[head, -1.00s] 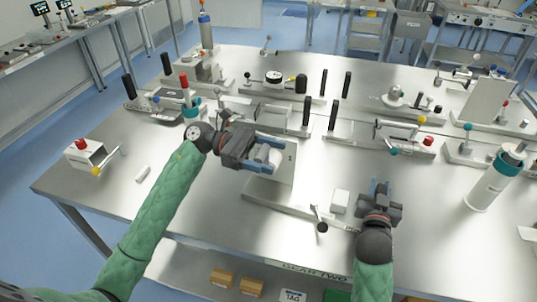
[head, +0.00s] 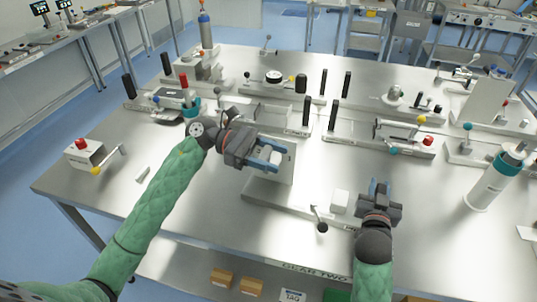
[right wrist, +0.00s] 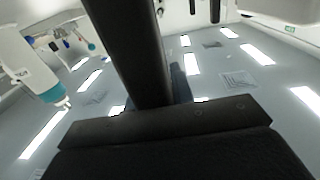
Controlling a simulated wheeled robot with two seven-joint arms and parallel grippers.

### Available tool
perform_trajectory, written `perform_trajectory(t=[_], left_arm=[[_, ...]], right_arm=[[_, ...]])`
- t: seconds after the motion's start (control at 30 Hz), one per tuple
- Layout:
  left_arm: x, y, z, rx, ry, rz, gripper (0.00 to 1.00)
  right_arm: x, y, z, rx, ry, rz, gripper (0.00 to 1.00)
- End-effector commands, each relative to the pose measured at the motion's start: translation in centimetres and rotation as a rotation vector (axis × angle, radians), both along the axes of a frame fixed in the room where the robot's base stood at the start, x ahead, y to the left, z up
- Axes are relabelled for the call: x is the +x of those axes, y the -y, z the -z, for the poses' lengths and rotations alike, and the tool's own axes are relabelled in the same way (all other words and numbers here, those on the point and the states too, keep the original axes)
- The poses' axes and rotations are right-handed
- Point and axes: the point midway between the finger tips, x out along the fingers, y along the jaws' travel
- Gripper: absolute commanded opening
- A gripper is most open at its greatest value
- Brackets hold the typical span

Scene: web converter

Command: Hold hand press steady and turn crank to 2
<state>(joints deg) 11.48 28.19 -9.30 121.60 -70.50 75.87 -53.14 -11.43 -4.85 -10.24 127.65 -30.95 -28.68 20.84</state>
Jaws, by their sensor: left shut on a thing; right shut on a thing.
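What looks like the hand press (head: 262,187) stands near the middle front of the table, with a pale upright plate and a long flat base. A crank with a black ball knob (head: 321,227) is at its front; scale marks are too small to read. My left gripper (head: 272,159) is at the upright plate, shut on a pale part of the press mostly hidden by the fingers.
A white box with a yellow-knobbed crank (head: 82,152) sits at the left. A white cylinder with a teal band (head: 487,188) stands at the right. Several fixtures with levers and black posts (head: 346,84) fill the back. The front left tabletop is mostly clear.

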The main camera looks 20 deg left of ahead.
Motion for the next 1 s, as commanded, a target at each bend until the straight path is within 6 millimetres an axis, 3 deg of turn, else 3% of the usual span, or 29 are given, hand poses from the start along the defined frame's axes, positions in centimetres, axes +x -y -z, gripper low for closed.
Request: perform_trajectory(t=[0.03,0.57,1.0], left_arm=[[-0.2,0.2,0.2,0.033,0.006,0.004,0.13],[-0.4,3.5,2.3,0.467,0.050,0.003,0.13],[-0.6,5.4,5.1,0.844,0.083,0.002,0.13]], right_arm=[[0.0,0.1,1.5,-0.003,-0.024,0.003,0.00],[0.0,0.1,1.5,-0.003,-0.024,0.003,0.00],[0.0,0.2,1.5,-0.003,-0.023,0.004,0.00]])
